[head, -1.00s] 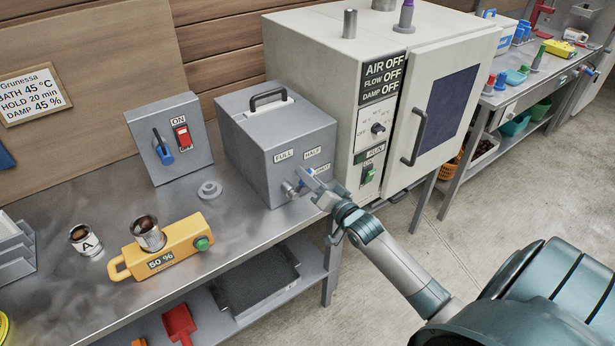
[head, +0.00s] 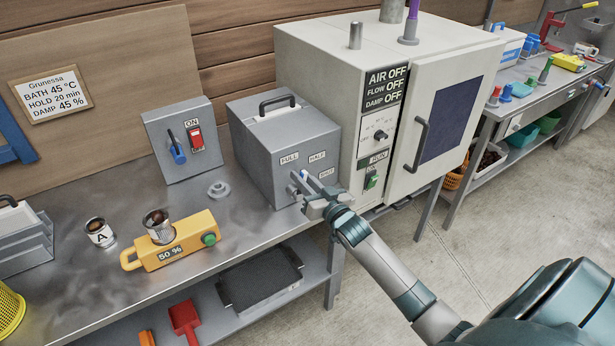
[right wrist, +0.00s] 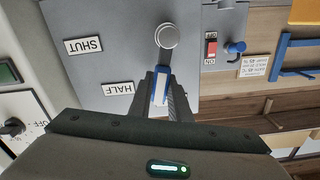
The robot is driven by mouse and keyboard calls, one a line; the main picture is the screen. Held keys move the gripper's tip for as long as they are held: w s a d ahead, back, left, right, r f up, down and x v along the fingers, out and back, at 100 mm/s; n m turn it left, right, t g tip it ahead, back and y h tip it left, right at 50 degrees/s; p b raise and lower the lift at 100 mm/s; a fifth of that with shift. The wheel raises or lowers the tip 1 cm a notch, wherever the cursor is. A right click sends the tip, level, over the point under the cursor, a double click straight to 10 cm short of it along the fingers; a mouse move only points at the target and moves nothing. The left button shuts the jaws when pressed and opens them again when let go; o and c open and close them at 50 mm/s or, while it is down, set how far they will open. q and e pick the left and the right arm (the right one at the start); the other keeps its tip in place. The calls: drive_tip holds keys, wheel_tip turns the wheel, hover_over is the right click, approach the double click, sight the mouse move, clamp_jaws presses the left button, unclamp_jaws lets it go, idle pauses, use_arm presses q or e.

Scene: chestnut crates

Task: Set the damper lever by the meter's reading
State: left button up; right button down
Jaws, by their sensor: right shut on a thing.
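The damper box (head: 252,165) is grey, with FULL, HALF and SHUT labels on its front. My right gripper (head: 304,186) is shut on its blue-handled lever, which also shows in the right wrist view (right wrist: 160,84). There the lever runs from its round pivot (right wrist: 167,36) almost straight toward my gripper, to one side of the HALF label (right wrist: 118,88); my gripper hides where FULL would be. The yellow meter (head: 190,236) reads 50 % and holds a metal cup of brown chestnuts (head: 160,232). My left gripper is not in view.
A wall card (head: 50,92) reads bath 45 °C, hold 20 min, damp 45 %. The white cabinet (head: 345,65) right of the box shows AIR, FLOW and DAMP OFF. A switch box (head: 180,140), a grey ring (head: 218,190) and cup A (head: 100,235) stand on the bench.

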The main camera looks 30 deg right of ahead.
drive_tip(key=shift+a+r+n, duration=0.15)
drive_tip(key=shift+a+n, duration=0.2)
drive_tip(key=shift+n, duration=0.25)
drive_tip(key=shift+a+n, duration=0.25)
drive_tip(key=shift+n, duration=0.15)
drive_tip(key=shift+a+p, duration=0.1)
drive_tip(key=shift+p, duration=0.2)
drive_tip(key=c, duration=1.6)
unclamp_jaws()
drive_tip(key=shift+c, duration=0.2)
